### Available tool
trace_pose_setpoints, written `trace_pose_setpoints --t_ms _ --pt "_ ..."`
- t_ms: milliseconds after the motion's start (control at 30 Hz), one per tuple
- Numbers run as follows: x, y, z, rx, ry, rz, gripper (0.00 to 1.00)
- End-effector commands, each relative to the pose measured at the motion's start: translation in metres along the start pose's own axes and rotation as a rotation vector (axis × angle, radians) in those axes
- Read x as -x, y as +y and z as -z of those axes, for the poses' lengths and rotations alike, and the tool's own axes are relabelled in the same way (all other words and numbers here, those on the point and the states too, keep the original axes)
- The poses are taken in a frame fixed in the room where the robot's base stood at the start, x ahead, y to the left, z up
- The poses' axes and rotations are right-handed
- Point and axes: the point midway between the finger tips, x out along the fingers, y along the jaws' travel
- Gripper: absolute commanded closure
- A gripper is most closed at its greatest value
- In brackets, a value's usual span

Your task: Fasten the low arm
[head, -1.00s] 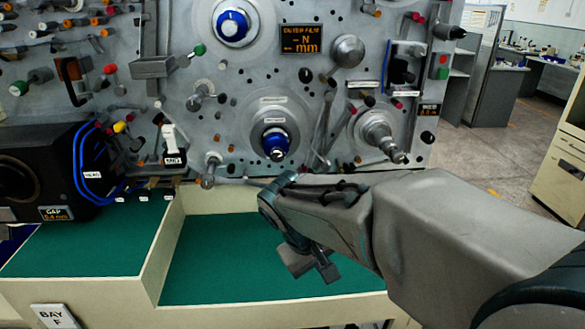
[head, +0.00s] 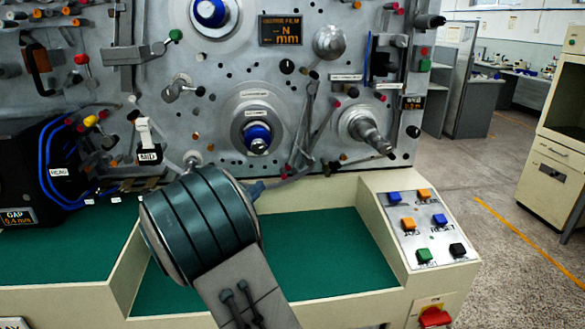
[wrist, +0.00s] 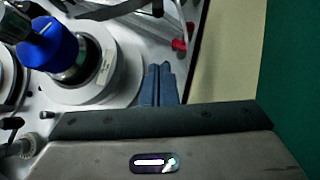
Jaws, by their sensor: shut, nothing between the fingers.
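No part carries a readable "low arm" label. A slanted grey lever (head: 305,128) with dark joints stands on the machine face, right of the lower blue-capped spindle (head: 257,138). Its lower end is near the panel's bottom edge, where red-tipped pins sit. In the wrist view the blue cap (wrist: 48,42) is at upper left and a red-tipped part (wrist: 179,45) at upper right. My gripper's blue-grey fingers (wrist: 158,84) are together and empty, beside the spindle's pale flange. In the head view my gripper (head: 254,189) is mostly hidden behind my wrist, below the spindle.
A bare spindle (head: 367,132) juts out at right. A button panel (head: 425,225) with a red switch (head: 434,317) below it stands at the right end. The green-lined tray (head: 330,255) is clear. A dark box with blue cables (head: 25,165) is at left.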

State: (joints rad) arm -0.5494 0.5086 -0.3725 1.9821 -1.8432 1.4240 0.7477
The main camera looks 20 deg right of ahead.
Motion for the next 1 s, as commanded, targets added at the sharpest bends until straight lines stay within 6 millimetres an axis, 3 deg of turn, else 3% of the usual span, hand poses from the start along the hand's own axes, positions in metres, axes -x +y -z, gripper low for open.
trace_pose_setpoints --t_ms 367,533,867,1000 --pt "-0.006 0.001 -0.001 0.0 -0.001 0.003 1.0" --pt "-0.031 0.001 -0.002 0.001 -0.004 0.004 1.0" --pt "-0.102 0.002 -0.002 0.002 -0.004 0.003 1.0" --pt "-0.117 0.002 -0.018 0.002 -0.003 0.004 1.0"
